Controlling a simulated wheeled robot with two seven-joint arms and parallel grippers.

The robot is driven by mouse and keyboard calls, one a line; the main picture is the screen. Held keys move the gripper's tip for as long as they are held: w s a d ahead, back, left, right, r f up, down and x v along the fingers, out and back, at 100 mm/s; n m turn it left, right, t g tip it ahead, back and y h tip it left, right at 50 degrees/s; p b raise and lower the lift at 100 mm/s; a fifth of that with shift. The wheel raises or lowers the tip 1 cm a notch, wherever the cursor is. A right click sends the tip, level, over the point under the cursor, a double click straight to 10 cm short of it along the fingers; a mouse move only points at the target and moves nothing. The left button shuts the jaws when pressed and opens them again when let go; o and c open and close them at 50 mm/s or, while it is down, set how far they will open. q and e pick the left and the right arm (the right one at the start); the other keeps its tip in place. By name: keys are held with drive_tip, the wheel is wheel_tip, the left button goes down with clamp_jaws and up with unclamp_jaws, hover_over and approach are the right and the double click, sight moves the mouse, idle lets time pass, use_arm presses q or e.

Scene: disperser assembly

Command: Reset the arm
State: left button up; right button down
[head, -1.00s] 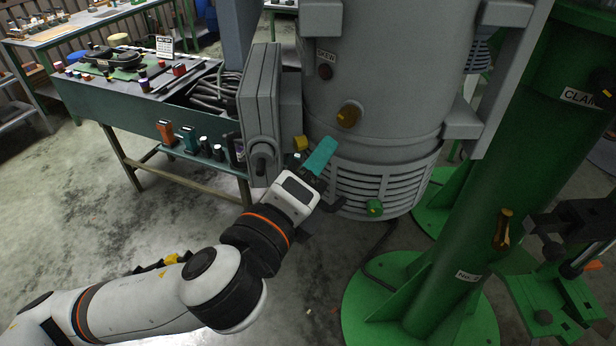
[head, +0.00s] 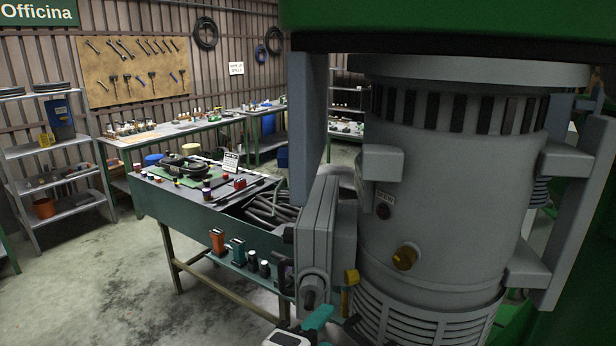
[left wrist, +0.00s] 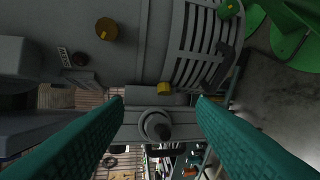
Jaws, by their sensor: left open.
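My left gripper (left wrist: 161,112) is open and empty in the left wrist view, with its two teal fingers spread to either side. Between the fingers, beyond them, is the round dark knob (left wrist: 157,126) on the grey box at the machine's side. In the head view only the top of my left gripper (head: 318,320) shows at the bottom edge, just below that grey box (head: 325,235). My right gripper is not in view.
A green workbench (head: 200,207) with cables and small parts stands left of the machine. Shelves (head: 50,150) and a tool board (head: 133,70) are at the back left. The concrete floor (head: 90,285) at the lower left is clear.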

use_arm(q)
drive_tip(key=s+a+f+n+g+y, duration=0.35)
drive_tip(key=a+f+n, duration=0.45)
drive_tip(key=f, duration=0.3)
drive_tip(key=s+a+f+n+g+y, duration=0.2)
drive_tip(key=s+a+f+n+g, duration=0.15)
drive_tip(key=a+f+n, duration=0.55)
drive_tip(key=s+a+f+n+g+y, duration=0.1)
drive_tip(key=s+a+f+n+g, duration=0.15)
drive_tip(key=s+f, duration=0.25)
drive_tip(key=s+a+f+n+g+y, duration=0.1)
drive_tip(key=s+a+f, duration=0.3)
drive_tip(key=s, duration=0.2)
wheel_tip(320, 180, down, 30)
drive_tip(key=f+b, duration=0.1)
drive_tip(key=b, duration=0.5)
drive_tip(key=s+a+f+g+b, duration=0.2)
drive_tip(key=s+f+b, duration=0.2)
drive_tip(key=s+f, duration=1.3)
wheel_tip(320, 180, down, 4)
drive_tip(key=shift+r, duration=0.15)
